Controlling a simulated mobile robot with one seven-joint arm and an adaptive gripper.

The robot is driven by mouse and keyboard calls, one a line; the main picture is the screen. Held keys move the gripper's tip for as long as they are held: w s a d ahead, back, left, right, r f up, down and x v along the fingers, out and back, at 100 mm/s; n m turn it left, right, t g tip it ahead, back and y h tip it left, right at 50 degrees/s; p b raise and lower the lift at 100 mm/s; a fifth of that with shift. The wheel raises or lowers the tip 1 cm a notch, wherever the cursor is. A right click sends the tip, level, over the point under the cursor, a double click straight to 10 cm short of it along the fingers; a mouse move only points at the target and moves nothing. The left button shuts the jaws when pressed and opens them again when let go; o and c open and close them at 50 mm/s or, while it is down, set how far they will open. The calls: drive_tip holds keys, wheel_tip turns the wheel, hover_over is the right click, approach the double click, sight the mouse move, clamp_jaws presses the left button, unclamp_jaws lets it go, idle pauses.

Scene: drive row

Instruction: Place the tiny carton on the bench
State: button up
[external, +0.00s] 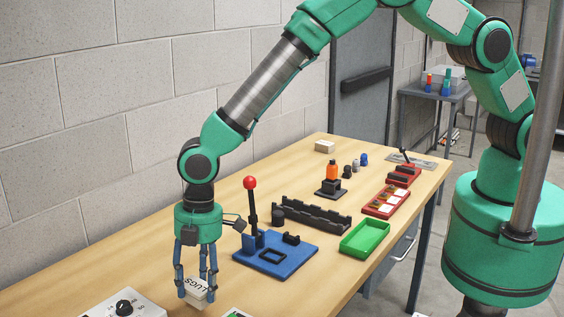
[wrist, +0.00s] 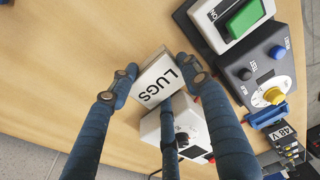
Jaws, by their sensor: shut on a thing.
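The tiny carton, a white box lettered LUGS (external: 198,292), is between the fingers of my gripper (external: 196,280) at the near left of the wooden bench (external: 130,267). In the wrist view the carton (wrist: 157,80) lies between the fingertips of my gripper (wrist: 160,75), with its lettered face toward the camera. My gripper is shut on it and points down. The carton is low over the bench top; I cannot tell whether its underside touches it. Fingers hide part of its sides.
A blue fixture with a red-knobbed lever (external: 275,252) stands right of my gripper. A grey control box with a black knob (external: 125,306) is at the near left. A green tray (external: 365,237) and red trays are farther along. Bare wood lies left of the carton.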

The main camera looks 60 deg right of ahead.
sight(196, 285)
idle(0.3)
drive_tip(key=shift+w+a, duration=0.2)
drive_tip(key=shift+w+a+f, duration=0.1)
drive_tip(key=shift+f, duration=1.7)
drive_tip(key=o, duration=1.3)
drive_tip(key=r, duration=0.4)
drive_tip(key=d+r, duration=0.1)
drive_tip(key=r, duration=0.7)
drive_tip(key=shift+d, duration=0.35)
